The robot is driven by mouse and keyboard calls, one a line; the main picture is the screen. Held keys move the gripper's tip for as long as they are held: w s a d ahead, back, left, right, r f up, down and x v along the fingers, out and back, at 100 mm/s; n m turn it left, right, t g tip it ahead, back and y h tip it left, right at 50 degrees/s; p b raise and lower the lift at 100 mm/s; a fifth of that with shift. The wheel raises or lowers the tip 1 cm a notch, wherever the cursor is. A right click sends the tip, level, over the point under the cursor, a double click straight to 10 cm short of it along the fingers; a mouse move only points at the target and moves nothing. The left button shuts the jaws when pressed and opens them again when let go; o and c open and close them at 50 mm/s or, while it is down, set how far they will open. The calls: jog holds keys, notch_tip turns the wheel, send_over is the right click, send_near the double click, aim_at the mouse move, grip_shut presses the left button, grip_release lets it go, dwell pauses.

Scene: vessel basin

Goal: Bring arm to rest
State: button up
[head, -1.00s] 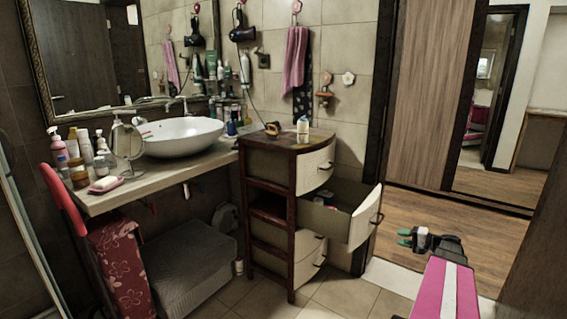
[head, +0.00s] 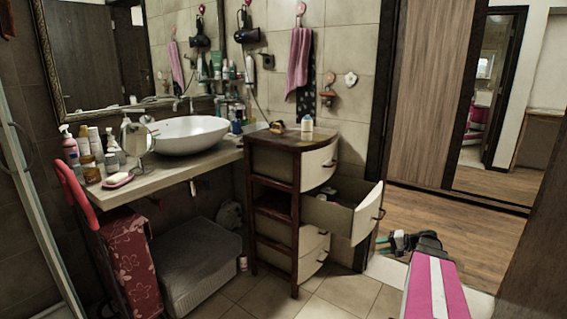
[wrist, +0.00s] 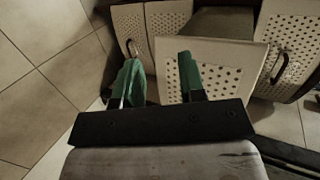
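My gripper (head: 385,244) is at the lower right of the head view, at the end of my pink and white arm, to the right of the drawer cabinet. In the wrist view its two green fingers (wrist: 160,84) stand apart with nothing between them. The cabinet's perforated drawer fronts (wrist: 212,70) lie beyond the fingertips. I cannot tell whether a finger touches them.
The dark wooden cabinet (head: 274,215) has a middle drawer (head: 335,215) pulled out, with items inside. A small bottle (head: 307,128) stands on its top. A white basin (head: 190,136) sits on the counter at left. The wooden floor (head: 450,225) at right is open.

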jog(key=s+a+f+n+g+h, duration=0.2)
jog(key=s+a+h, duration=0.3)
jog(key=a, duration=0.5)
jog(key=s+a+f+n+g+h, duration=0.2)
jog(key=s+a+n+g+h, duration=0.2)
jog(key=a, duration=0.7)
jog(key=s+h, duration=0.2)
jog(key=s, duration=0.2)
jog(key=shift+a, duration=0.2)
